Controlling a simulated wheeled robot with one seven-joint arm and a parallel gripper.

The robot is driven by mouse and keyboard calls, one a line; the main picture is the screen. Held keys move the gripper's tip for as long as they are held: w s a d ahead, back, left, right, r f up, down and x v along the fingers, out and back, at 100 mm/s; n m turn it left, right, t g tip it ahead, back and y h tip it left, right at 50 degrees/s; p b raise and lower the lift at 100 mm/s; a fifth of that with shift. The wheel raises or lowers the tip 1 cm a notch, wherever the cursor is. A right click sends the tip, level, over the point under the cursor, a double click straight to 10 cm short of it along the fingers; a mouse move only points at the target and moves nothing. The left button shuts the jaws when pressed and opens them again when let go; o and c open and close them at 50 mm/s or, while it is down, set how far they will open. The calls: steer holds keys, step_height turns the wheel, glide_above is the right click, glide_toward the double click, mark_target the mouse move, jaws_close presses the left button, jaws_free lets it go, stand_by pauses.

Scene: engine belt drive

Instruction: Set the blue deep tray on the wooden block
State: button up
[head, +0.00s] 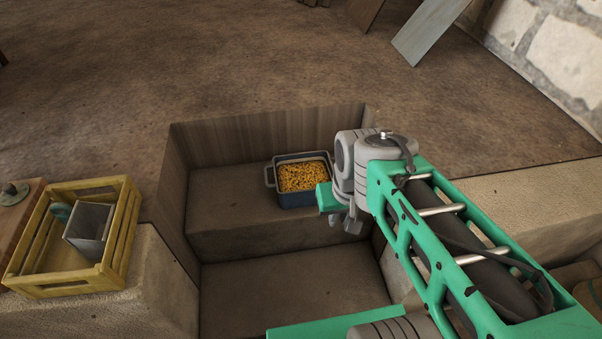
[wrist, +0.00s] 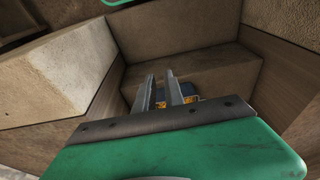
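The blue deep tray (head: 297,202) stands upright on a brown step in a sunken pit and is filled with small yellow pieces. It has a handle on its left side. My gripper (wrist: 161,78) is to the right of the tray in the head view, its fingers mostly hidden by my wrist. In the wrist view its two fingers are apart, and part of the tray (wrist: 190,98) shows behind them. I see no hold on the tray. A brown wooden piece (head: 22,222) is at the far left edge; I cannot tell whether it is the wooden block.
A yellow slatted crate (head: 68,285) holding a grey metal box (head: 88,229) stands left of the pit on a stone ledge. The step (head: 228,219) left of the tray is bare. Pit walls rise behind and beside it. A leaning board (head: 428,32) is at the back.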

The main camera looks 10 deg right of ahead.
steer(key=w+d, duration=0.2)
steer(key=w, duration=1.3)
steer(key=g+b, duration=0.2)
glide_above(330, 178)
step_height(330, 178, down, 16)
steer(key=f, duration=0.6)
steer(key=f+b, duration=0.1)
steer(key=f, duration=0.2)
steer(key=shift+w+d+f, duration=0.15)
steer(key=shift+w+f, duration=0.1)
steer(key=shift+c, duration=0.4)
jaws_close()
